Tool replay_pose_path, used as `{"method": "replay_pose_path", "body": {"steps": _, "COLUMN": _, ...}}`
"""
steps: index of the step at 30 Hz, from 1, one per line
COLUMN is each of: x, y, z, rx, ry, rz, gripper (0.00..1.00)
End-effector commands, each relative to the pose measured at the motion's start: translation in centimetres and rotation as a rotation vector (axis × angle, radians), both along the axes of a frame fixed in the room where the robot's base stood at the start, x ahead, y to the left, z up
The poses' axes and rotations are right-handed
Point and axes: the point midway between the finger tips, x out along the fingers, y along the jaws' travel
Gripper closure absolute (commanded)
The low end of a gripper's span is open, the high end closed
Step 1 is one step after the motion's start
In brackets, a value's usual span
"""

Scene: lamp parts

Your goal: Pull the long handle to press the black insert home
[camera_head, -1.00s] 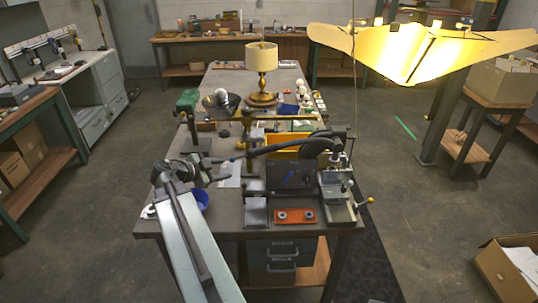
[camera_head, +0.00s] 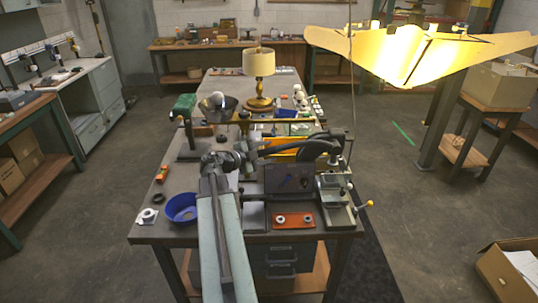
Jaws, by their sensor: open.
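A long black handle (camera_head: 292,143) runs leftward from the dark machine on the right side of the bench. Its left end comes close to my gripper (camera_head: 240,158). My gripper is open, at the end of my arm, beside that left end. The wrist and clutter hide the fingers in part, and I cannot tell whether they touch the handle. I cannot make out the black insert; it is hidden or too small to see.
An orange tray (camera_head: 293,220) sits at the front. A lamp (camera_head: 260,75) stands behind.

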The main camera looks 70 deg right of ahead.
Motion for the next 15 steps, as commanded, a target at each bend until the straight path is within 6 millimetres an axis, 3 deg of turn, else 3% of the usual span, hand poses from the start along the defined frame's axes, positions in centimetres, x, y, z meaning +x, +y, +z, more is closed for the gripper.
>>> {"method": "replay_pose_path", "body": {"steps": 4, "x": -0.63, "y": -1.3, "z": -0.43, "rx": 0.001, "ry": 0.0, "rz": 0.001, "gripper": 0.52}}
{"method": "replay_pose_path", "body": {"steps": 12, "x": -0.69, "y": -1.42, "z": -0.39, "rx": 0.001, "ry": 0.0, "rz": 0.003, "gripper": 0.52}}
{"method": "replay_pose_path", "body": {"steps": 15, "x": -0.66, "y": -1.4, "z": -0.38, "rx": 0.001, "ry": 0.0, "rz": 0.003, "gripper": 0.77}}
